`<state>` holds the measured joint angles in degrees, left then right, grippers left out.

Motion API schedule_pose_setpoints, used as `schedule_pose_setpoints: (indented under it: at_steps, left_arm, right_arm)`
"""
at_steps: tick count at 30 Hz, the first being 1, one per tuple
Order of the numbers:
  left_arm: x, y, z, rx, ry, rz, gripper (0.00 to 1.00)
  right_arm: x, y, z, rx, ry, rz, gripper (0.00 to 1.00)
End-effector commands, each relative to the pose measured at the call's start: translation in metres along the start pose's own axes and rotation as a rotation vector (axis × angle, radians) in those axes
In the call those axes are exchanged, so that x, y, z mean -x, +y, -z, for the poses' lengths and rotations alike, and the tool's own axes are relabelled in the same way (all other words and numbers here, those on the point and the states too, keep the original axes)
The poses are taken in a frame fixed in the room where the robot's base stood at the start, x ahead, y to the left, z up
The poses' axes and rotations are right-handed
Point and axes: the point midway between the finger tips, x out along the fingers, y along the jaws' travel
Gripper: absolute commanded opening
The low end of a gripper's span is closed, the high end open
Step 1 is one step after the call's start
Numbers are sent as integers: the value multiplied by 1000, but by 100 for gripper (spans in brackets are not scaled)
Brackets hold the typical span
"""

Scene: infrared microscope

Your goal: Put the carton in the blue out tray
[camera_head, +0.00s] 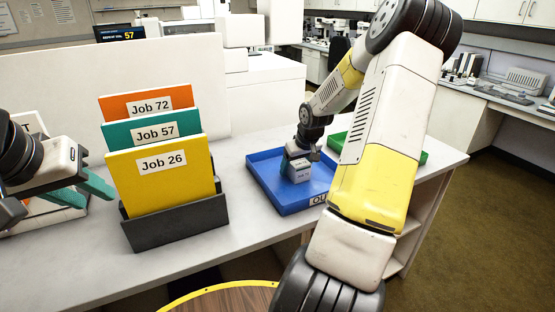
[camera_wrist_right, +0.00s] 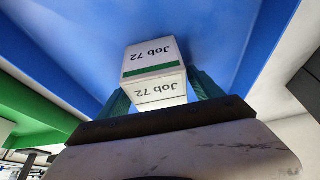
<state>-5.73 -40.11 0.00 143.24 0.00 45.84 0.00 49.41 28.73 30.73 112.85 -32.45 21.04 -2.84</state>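The carton (camera_head: 299,174) is a small white box in the blue out tray (camera_head: 262,180), within its walls. In the right wrist view the carton (camera_wrist_right: 152,58) shows a green stripe and "Job 72" labels. My right gripper (camera_head: 298,156) reaches down over the tray from above. Its teal fingers (camera_wrist_right: 160,92) lie along both sides of the carton and look shut on it. I cannot tell whether the carton's underside touches the tray floor. My left gripper (camera_head: 86,194) is at the left, its teal fingers apart and empty.
A dark file rack (camera_head: 175,225) holds orange, teal and yellow job folders between my left gripper and the tray. A green tray (camera_head: 337,142) stands just right of the blue one. A white panel (camera_head: 60,75) rises behind the rack. The bench front is clear.

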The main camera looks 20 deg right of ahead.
Motion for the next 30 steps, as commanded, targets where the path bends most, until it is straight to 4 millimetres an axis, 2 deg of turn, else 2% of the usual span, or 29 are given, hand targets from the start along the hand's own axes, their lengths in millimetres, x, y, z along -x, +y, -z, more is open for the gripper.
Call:
schedule_pose_setpoints:
  at_steps: [9,13,17,24,30]
  left_arm:
    - [0,0,0,0,0,0,36]
    - [0,0,0,0,0,0,36]
    - [0,0,0,0,0,0,36]
    - [0,0,0,0,0,0,36]
    - [0,0,0,0,0,0,36]
  right_arm:
    - [1,0,0,0,0,-1,78]
    - [11,2,2,-3,2,-3,78]
    - [34,2,2,-2,3,-5,78]
    - [87,2,1,-3,3,-6,78]
    - [115,2,1,-2,1,-4,78]
